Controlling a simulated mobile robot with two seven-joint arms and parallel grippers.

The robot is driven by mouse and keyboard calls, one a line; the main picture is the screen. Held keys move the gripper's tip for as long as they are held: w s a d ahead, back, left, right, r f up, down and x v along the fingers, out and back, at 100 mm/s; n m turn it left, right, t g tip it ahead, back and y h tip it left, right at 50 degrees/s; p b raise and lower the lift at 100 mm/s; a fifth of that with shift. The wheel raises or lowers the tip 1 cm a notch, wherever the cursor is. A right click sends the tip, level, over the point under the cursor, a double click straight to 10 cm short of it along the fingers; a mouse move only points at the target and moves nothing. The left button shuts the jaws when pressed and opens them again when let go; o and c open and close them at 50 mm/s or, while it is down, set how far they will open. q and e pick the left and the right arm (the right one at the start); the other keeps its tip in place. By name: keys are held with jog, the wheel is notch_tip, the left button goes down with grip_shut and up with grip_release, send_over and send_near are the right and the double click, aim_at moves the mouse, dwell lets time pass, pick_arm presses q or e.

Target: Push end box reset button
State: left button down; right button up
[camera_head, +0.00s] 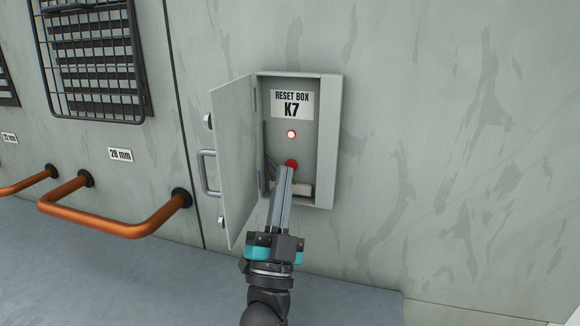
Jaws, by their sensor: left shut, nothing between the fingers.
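The reset box (332,130) is a grey metal case on the wall, labelled "RESET BOX K7" (291,104). Its door (233,160) stands open to the left. A small lit red-white lamp (291,134) sits below the label. The red reset button (291,163) is below the lamp, its lower part hidden by my fingertips. My left gripper (286,172) is shut and empty, its fingers pointing up into the box. The tips overlap the button's lower edge; I cannot tell whether they touch it. My right gripper is not in view.
Copper pipes (110,225) run out of the wall at the left, under a "28 mm" label (120,155). A black grille (92,60) is at the upper left. The open door stands close left of my gripper. The wall right of the box is clear.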

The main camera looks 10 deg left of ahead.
pick_arm(q)
jog(key=shift+w, duration=0.1)
dwell(0.6)
jog(key=shift+w, duration=0.45)
dwell(0.4)
jog(key=shift+s+p, duration=0.4)
jog(key=shift+s, duration=0.15)
